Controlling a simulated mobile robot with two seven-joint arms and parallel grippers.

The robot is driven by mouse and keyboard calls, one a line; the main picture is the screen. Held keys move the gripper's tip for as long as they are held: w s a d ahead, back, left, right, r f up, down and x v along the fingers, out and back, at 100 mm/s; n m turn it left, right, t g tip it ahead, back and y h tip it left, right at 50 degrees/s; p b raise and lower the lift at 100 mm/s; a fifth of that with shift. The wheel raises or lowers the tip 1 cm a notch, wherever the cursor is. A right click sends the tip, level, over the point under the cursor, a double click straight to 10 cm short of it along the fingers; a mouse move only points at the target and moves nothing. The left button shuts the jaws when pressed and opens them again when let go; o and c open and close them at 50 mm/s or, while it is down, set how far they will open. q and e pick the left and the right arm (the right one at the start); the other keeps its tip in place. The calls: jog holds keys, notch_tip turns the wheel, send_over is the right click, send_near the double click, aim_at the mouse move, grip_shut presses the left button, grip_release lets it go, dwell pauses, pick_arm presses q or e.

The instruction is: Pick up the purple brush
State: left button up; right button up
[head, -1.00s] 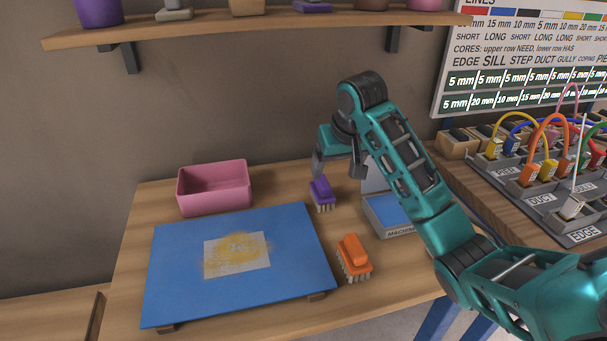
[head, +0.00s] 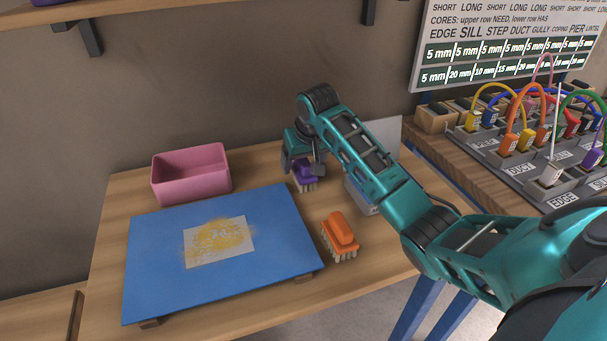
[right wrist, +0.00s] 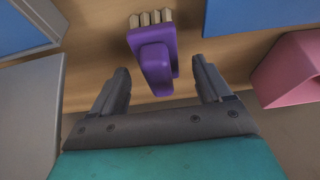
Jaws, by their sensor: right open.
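The purple brush (head: 304,173) stands on the wooden table, to the right of the blue board's far corner. It has a purple body and handle with pale bristles. My right gripper (head: 304,168) is over it, open. In the right wrist view the purple brush (right wrist: 153,55) lies ahead of and partly between the two open fingers of my right gripper (right wrist: 162,78), with visible gaps on both sides. The fingers do not grip it. My left gripper does not show.
An orange brush (head: 341,235) stands nearer on the table. A blue board (head: 150,270) with a yellow-stained sheet (head: 219,241) lies left. A pink bin (head: 190,178) is behind it. A grey box (head: 362,203) is close on the right. A rack with cables (head: 530,165) stands further right.

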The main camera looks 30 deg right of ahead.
jog(key=shift+x, duration=1)
jog(key=shift+w, duration=0.1)
jog(key=c, duration=1.2)
notch_tip(320, 180, up, 20)
jog(key=shift+r+p, duration=0.1)
jog(key=shift+p, duration=0.85)
